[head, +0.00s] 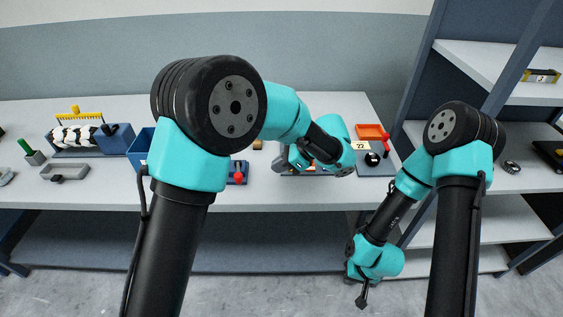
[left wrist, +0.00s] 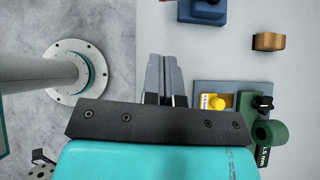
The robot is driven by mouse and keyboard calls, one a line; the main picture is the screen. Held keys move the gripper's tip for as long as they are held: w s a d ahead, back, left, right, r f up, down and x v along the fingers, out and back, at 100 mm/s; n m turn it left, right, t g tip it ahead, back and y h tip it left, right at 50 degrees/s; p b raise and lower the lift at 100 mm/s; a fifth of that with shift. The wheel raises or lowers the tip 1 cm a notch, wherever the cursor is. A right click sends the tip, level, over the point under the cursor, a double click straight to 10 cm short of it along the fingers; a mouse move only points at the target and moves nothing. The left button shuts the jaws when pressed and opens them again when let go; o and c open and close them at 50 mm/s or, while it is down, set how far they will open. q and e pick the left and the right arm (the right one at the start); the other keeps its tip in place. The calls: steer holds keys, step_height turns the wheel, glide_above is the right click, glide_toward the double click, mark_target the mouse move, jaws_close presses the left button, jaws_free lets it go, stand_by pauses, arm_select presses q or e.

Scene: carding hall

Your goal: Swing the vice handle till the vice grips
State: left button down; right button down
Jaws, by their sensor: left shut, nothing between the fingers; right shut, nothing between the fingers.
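A small blue fixture with a red knob (head: 238,174), which I take to be the vice and its handle, stands near the front edge of the white table. Its blue body also shows at the top of the left wrist view (left wrist: 203,10), cut off by the frame. My left gripper (head: 281,161) is shut and empty, to the right of that fixture and apart from it. Its fingers show in the left wrist view (left wrist: 165,72), over the table's front edge strip. My right gripper (head: 362,298) is shut and empty, hanging low in front of the table. Jaw details of the vice are too small to tell.
A brown block (left wrist: 268,41) lies behind the fixture. An orange tray (head: 370,131) and red lever (head: 385,142) are further right. Shelves (head: 480,228) stand at right.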

arm_select(q)
steer(key=a+f, duration=0.4)
steer(key=a, duration=0.4)
steer(key=shift+w+a+f, duration=0.25)
steer(key=shift+w+a, duration=0.15)
